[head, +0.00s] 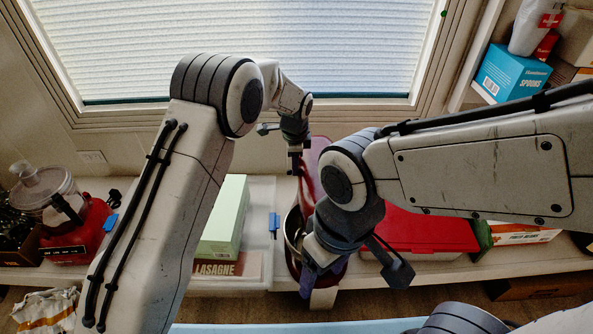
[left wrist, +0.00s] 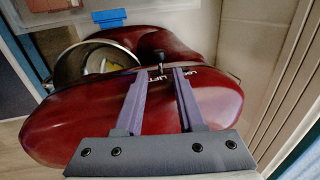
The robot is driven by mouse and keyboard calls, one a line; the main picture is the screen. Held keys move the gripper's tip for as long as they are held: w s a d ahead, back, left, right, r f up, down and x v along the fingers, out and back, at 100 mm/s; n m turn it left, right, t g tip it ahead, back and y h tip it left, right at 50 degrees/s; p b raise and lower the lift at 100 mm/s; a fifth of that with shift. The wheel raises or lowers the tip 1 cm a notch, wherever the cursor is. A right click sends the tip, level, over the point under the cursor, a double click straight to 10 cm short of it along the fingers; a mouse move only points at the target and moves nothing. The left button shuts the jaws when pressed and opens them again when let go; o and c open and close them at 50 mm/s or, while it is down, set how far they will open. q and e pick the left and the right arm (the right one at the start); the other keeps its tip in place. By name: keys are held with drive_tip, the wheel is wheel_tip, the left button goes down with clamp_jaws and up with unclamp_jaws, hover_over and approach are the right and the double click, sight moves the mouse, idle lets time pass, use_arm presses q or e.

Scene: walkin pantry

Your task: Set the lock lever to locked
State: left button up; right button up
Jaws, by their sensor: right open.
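A red stand mixer (left wrist: 210,100) with a steel bowl (left wrist: 85,65) fills much of the left wrist view. In the head view, the mixer (head: 316,160) is mostly behind my arms. LIFT (left wrist: 155,79) and LOCK (left wrist: 198,72) labels show on its side. A small dark lever-like piece shows between my left fingertips, near LIFT; its exact setting is unclear. My left gripper (left wrist: 163,72) is open, with its fingertips at the labels; contact cannot be told. It also shows in the head view (head: 295,170). My right gripper (head: 312,285) is open, in front of the bowl.
A pale green box (head: 224,215) and a lasagne box (head: 215,269) are left of the mixer. A red case (head: 425,232) is on the right. A food processor (head: 70,220) stands far left. A window (head: 250,45) is behind the counter.

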use_arm(q)
drive_tip(key=shift+w+f, duration=0.25)
drive_tip(key=shift+f, duration=0.9)
drive_tip(key=shift+a, duration=0.1)
clamp_jaws()
drive_tip(key=shift+a, duration=0.1)
idle(0.4)
